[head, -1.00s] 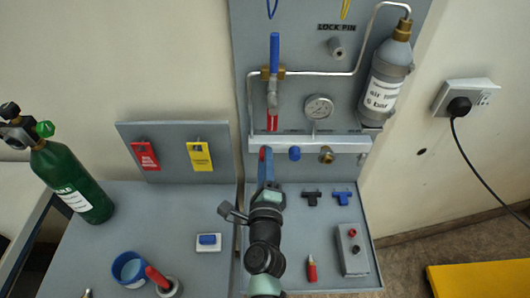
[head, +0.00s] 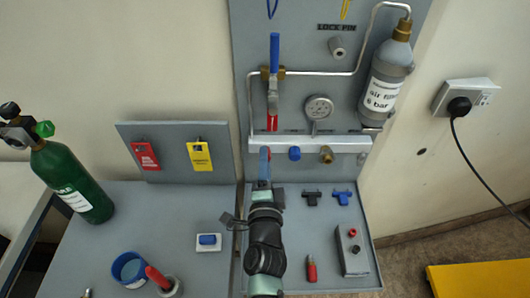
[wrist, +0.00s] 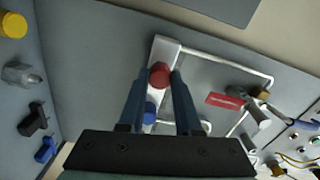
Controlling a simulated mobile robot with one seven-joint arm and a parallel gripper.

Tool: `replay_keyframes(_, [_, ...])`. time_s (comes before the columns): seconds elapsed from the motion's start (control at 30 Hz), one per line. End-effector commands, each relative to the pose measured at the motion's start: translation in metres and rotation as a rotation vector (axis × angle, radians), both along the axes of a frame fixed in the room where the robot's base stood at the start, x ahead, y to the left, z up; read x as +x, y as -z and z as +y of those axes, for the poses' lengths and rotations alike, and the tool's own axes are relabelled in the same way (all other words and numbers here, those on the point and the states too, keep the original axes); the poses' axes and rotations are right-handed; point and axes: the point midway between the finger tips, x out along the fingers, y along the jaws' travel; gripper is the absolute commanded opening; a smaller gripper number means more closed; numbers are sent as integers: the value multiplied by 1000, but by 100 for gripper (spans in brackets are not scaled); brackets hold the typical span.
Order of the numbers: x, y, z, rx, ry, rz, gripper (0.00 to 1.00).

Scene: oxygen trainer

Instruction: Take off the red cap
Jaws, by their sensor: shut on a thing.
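The red cap (wrist: 159,74) shows in the wrist view between the tips of my two blue fingers, in front of the white manifold bar. My gripper (wrist: 159,78) is shut on it. In the head view my gripper (head: 265,168) reaches up to the left part of the white bar (head: 340,144), and its fingers hide most of the cap. I cannot tell whether the cap is still seated on its port.
A blue cap (head: 294,153) and a brass fitting (head: 326,155) sit on the bar right of my gripper. A blue-handled valve (head: 274,60) and gauge (head: 319,108) are above. Black (head: 312,198) and blue (head: 342,197) T-shaped pieces lie on the bench.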

Motion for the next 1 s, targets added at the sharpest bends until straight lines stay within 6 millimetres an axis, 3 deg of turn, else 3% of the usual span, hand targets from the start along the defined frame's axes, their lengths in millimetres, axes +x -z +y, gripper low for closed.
replay_keyframes(0.27, [0,1,0,-23,0,1,0])
replay_keyframes(0.5, [0,1,0,-294,0,1,0])
replay_keyframes(0.8, [-1,1,0,-328,0,1,0])
replay_keyframes(1.0, [-1,0,0,-569,0,1,0])
